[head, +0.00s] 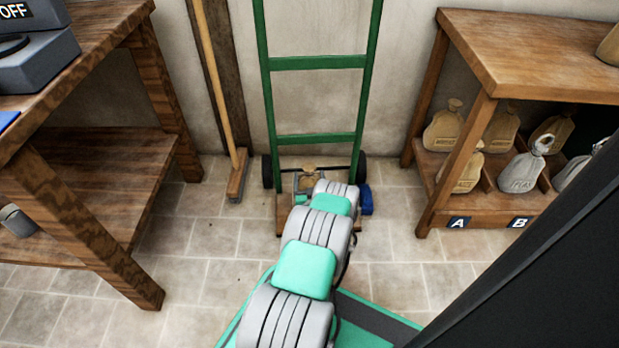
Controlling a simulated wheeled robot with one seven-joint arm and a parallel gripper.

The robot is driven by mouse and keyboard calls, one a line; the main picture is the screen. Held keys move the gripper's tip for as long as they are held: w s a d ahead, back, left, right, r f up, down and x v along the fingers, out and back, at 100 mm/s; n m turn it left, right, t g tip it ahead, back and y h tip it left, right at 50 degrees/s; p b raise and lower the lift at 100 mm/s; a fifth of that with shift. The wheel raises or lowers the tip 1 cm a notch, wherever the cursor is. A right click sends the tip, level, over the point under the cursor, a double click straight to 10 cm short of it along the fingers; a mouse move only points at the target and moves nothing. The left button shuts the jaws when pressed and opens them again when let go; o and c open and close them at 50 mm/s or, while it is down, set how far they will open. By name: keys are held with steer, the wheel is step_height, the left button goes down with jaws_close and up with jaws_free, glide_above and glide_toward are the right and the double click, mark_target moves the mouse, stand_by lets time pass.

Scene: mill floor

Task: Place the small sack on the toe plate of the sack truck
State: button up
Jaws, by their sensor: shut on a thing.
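The sack truck (320,63) stands upright against the back wall, with a green frame and dark wheels. Its brown toe plate (283,218) lies low at the front and is mostly hidden by my arm. My gripper (309,181) is at the foot of the truck, over the toe plate, and is shut on the small tan sack (308,169). Only the sack's top shows. My arm hides its lower part, so I cannot tell whether it touches the plate.
A shelf unit (540,50) at right holds several sacks in bays marked A and B. A wooden bench (95,70) stands at left. A broom (238,175) leans left of the truck. A blue object (366,199) is by the right wheel.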

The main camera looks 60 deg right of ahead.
steer(key=shift+d+r, duration=0.1)
steer(key=o, duration=2.1)
steer(key=shift+f, duration=0.2)
steer(key=shift+c, duration=0.2)
steer(key=shift+s+a+r, duration=0.1)
steer(key=shift+a+r, duration=0.1)
steer(key=p+v, duration=0.4)
steer(key=v, duration=0.2)
steer(key=shift+s+a+r, duration=0.1)
steer(key=shift+r, duration=0.05)
steer(key=shift+s+a+f, duration=0.2)
steer(key=shift+s+a, duration=0.05)
steer(key=shift+a, duration=0.2)
